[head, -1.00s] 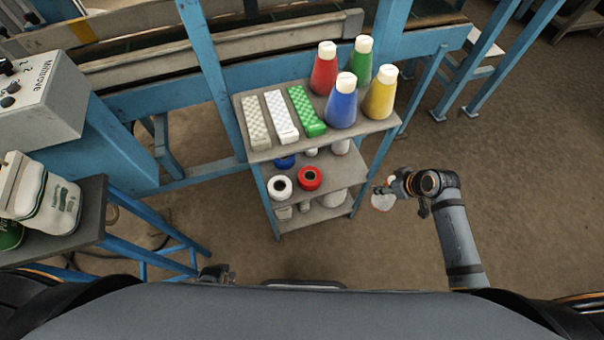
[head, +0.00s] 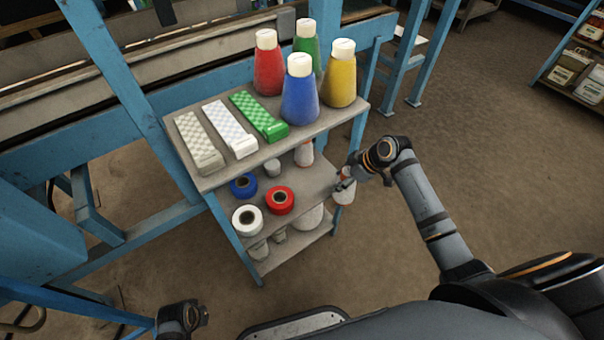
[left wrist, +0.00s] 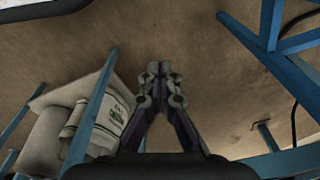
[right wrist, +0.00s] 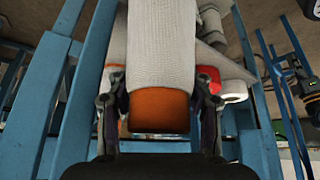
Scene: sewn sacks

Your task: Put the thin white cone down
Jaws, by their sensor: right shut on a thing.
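The thin white cone (right wrist: 162,40) has an orange base and fills the middle of the right wrist view. My right gripper (right wrist: 160,98) is shut on it near the orange end. In the head view the cone (head: 345,194) hangs below my right gripper (head: 346,183), just right of the cart's middle shelf, partly hidden by the fingers. Whether it touches the shelf edge I cannot tell. My left gripper (left wrist: 159,72) is shut and empty, pointing over bare floor. In the head view it shows low at the left (head: 182,318).
The middle shelf (head: 316,180) carries blue, white and red rolls (head: 280,200) and another pale cone (head: 304,153).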

